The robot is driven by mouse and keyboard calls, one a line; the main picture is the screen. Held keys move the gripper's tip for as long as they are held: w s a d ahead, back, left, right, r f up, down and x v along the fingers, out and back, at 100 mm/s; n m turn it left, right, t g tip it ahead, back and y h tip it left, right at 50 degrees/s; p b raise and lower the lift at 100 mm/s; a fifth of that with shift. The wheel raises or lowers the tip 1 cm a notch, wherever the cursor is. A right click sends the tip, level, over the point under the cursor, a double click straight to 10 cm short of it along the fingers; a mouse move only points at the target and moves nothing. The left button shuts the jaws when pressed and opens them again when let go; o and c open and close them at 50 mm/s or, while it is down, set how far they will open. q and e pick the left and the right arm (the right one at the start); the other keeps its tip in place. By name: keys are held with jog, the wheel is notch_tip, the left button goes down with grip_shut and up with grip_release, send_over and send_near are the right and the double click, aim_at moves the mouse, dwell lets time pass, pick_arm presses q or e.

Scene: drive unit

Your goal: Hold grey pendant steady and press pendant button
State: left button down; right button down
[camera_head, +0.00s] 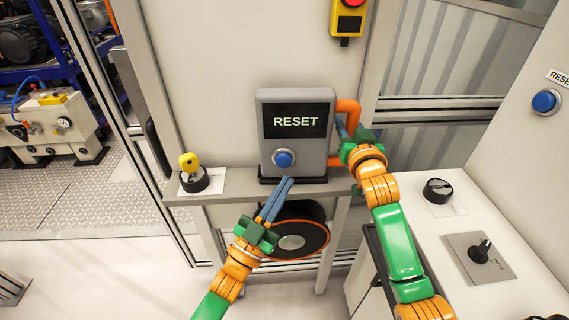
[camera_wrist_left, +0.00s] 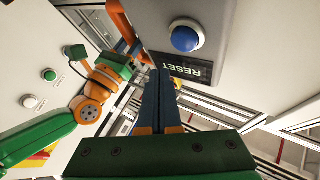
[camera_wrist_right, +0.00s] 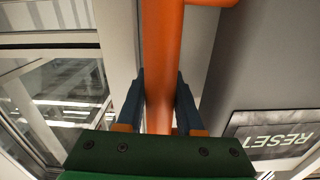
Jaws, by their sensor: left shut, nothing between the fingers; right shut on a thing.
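The grey pendant (camera_head: 297,160) stands upright on a narrow shelf, with a black RESET label (camera_head: 296,121) and a round blue button (camera_head: 284,158) below it. An orange handle (camera_head: 347,106) is on its right side. My right gripper (camera_head: 346,130) is shut on this handle; in the right wrist view the fingers sit on both sides of the orange bar (camera_wrist_right: 161,60). My left gripper (camera_head: 289,181) is shut and empty, its blue fingertips just below the blue button. In the left wrist view the button (camera_wrist_left: 185,36) is beyond the fingertips, apart from them.
A yellow-topped knob (camera_head: 190,165) stands left on the shelf (camera_head: 238,184). A red and yellow button box (camera_head: 348,17) hangs above. A white console (camera_head: 500,215) with black rotary knobs is at right. Another blue RESET button (camera_head: 545,101) is on the right wall. A round reel-like object (camera_head: 292,240) is below.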

pick_arm(q)
jog(key=s, duration=0.2)
jog(key=shift+s, duration=0.4)
dwell(2.0)
pick_arm(e)
jog(key=c, duration=0.8)
grip_release()
jog(key=o, duration=0.3)
jog(key=shift+a, duration=0.15)
pick_arm(q)
jog(key=shift+a, duration=0.25)
pick_arm(e)
jog(key=shift+a+r, duration=0.1)
jog(key=shift+a, duration=0.05)
